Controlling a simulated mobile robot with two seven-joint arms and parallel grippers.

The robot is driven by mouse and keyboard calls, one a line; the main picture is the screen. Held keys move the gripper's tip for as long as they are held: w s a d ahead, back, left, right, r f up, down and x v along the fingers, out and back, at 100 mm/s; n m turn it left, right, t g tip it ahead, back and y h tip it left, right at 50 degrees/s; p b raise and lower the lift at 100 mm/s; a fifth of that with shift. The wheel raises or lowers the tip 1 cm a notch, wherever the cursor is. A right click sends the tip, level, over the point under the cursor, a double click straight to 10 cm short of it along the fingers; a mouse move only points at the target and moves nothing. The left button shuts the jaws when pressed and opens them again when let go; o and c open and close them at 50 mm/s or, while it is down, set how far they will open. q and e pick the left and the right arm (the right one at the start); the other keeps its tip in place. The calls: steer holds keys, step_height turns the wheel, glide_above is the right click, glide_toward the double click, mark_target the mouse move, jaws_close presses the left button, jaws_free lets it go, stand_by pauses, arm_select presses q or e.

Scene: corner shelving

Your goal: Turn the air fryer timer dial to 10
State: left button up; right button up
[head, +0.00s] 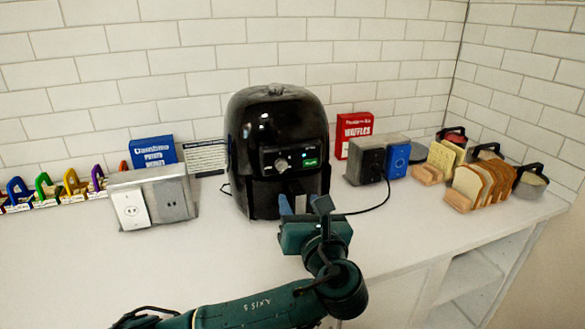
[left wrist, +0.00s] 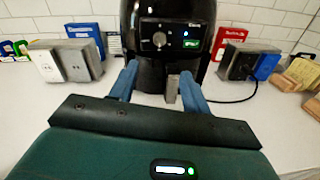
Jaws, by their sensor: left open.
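The black air fryer (head: 277,130) stands upright on the counter in the middle of the head view. Its front panel has a round timer dial (head: 281,164) and a green-lit display on the right. In the left wrist view the dial (left wrist: 159,40) faces me above the fingers; its setting is too small to read. My left gripper (head: 303,205) is open and empty in front of the fryer, below the dial. Its blue fingers (left wrist: 157,82) point at the fryer's lower front, around the handle area (left wrist: 172,88); I cannot tell whether they touch. My right gripper is not in view.
A grey outlet box (head: 177,198) stands left of the fryer, with a blue box (head: 153,152) behind it. A dark outlet box (head: 365,160) and a red waffle box (head: 354,128) stand to the right, with a cord on the counter. Bread (head: 478,182) stands farther right.

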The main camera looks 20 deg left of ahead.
mark_target(282, 167)
arm_select(q)
steer(key=p+x, duration=0.1)
steer(key=x, duration=1.1)
steer(key=shift+r, duration=0.15)
steer(key=shift+w+a, duration=0.25)
steer(key=shift+w, duration=0.1)
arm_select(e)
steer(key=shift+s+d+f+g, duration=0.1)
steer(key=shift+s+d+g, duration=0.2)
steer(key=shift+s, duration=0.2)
arm_select(q)
steer(key=c, duration=1)
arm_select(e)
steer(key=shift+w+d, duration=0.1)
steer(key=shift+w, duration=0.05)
